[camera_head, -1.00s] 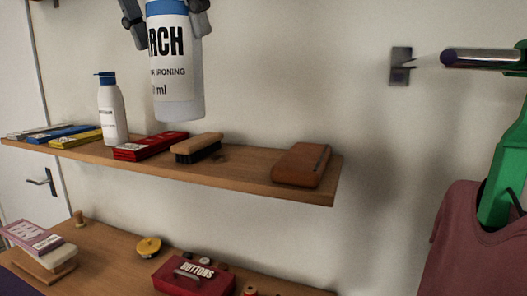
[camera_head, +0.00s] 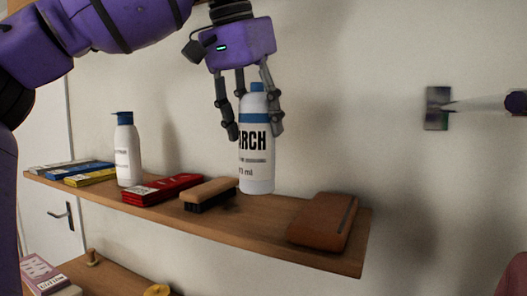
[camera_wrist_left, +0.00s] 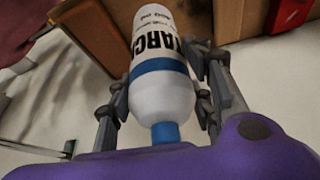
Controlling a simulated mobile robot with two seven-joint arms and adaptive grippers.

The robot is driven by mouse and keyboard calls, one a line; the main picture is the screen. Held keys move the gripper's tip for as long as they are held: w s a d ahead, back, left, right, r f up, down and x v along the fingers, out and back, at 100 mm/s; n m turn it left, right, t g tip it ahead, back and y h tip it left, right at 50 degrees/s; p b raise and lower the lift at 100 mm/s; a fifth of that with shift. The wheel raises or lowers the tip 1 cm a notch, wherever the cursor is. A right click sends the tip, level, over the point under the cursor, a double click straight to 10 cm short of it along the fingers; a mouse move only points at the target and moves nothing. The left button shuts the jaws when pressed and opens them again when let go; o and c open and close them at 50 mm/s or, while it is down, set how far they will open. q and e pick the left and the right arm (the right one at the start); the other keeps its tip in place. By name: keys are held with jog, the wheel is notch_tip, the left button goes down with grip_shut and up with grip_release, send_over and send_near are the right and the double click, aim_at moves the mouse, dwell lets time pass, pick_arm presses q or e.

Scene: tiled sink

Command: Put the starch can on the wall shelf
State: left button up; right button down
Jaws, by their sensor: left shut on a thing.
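The starch can (camera_head: 257,165) is a white bottle with a blue cap and black lettering. It is upright at the wall shelf (camera_head: 270,225), between the brush and the brown case. Its base appears at the shelf surface; I cannot tell whether it rests on it. My left gripper (camera_head: 250,130) comes down from above with its fingers shut around the can's upper part. In the left wrist view the can (camera_wrist_left: 160,85) lies between the fingers. My right gripper is not in view.
A wall bracket (camera_head: 437,108) is at right. A lower shelf (camera_head: 110,275) holds small items.

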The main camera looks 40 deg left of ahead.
aim_at(262, 150)
pick_arm(q)
jog(key=shift+w+a+f, duration=0.2)
jog(key=shift+w+f, duration=0.5)
jog(key=shift+f, duration=0.2)
jog(key=shift+s+x, duration=0.2)
jog(key=shift+x, duration=0.7)
jog(key=shift+s+x, duration=0.2)
jog(key=shift+x, duration=0.75)
jog(key=shift+f, duration=0.1)
jog(key=shift+d+f, duration=0.1)
jog(key=o, duration=1.5)
jog(key=v, duration=0.7)
jog(key=shift+s+r, duration=0.15)
jog(key=shift+r, duration=0.15)
